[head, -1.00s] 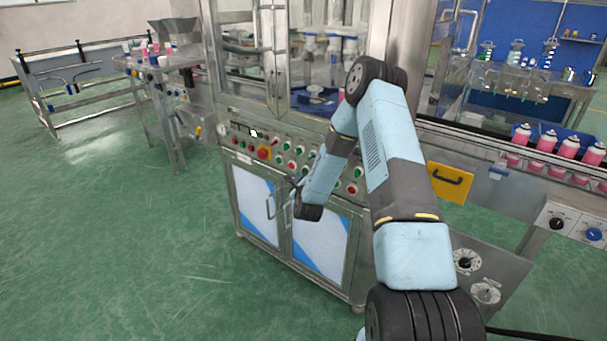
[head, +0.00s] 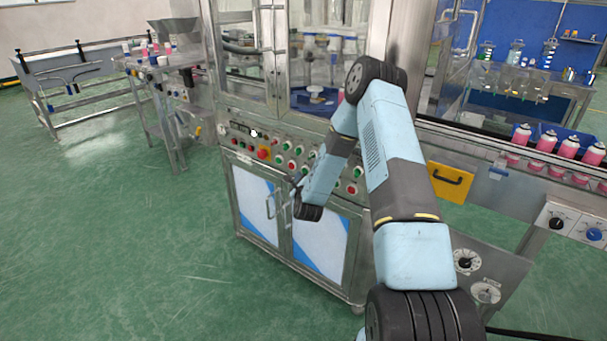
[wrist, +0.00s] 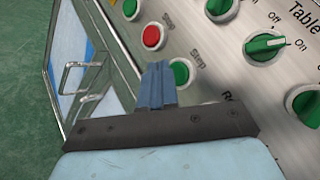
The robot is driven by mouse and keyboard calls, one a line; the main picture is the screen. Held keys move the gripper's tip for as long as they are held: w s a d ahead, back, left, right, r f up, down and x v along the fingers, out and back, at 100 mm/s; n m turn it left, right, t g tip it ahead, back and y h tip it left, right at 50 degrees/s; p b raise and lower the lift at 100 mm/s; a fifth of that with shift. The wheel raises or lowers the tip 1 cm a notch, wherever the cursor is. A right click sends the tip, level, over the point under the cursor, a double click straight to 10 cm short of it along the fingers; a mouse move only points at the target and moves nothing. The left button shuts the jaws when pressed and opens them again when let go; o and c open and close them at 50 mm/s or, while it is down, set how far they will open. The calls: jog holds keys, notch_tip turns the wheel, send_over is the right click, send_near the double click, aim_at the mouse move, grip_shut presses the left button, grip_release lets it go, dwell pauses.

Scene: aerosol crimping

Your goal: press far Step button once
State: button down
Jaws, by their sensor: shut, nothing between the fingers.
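In the wrist view a green button (wrist: 182,73) sits beside the label "Step" on the steel control panel, just right of my blue fingertips. My gripper (wrist: 158,70) is shut and empty. Its fingertips are at the left edge of this button in the picture and cover a little of it; I cannot tell whether they touch it. A red button (wrist: 152,37) labelled "Stop" sits up and to the left. In the head view the control panel (head: 240,143) runs across the machine front, and my gripper is small and hard to make out there.
A green knob (wrist: 265,46) with Off and On marks and another green button (wrist: 220,8) are close by on the panel. Cabinet doors with a handle (wrist: 84,72) are below the panel. Pink cans (head: 569,147) stand on the conveyor at right. Green floor is open at left.

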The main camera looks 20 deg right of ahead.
jog(key=shift+w+d, duration=0.1)
jog(key=shift+d, duration=0.05)
jog(key=shift+w+d+r, duration=0.1)
jog(key=shift+w+d, duration=0.1)
dwell(0.3)
jog(key=shift+w+d, duration=0.25)
jog(key=shift+d, duration=0.05)
dwell(1.1)
jog(key=shift+s+a, duration=0.5)
jog(key=shift+a, duration=0.25)
jog(key=s+a, duration=0.1)
jog(key=a, duration=0.1)
jog(key=s+a, duration=0.1)
jog(key=s, duration=0.1)
jog(key=shift+a, duration=0.4)
dwell(0.8)
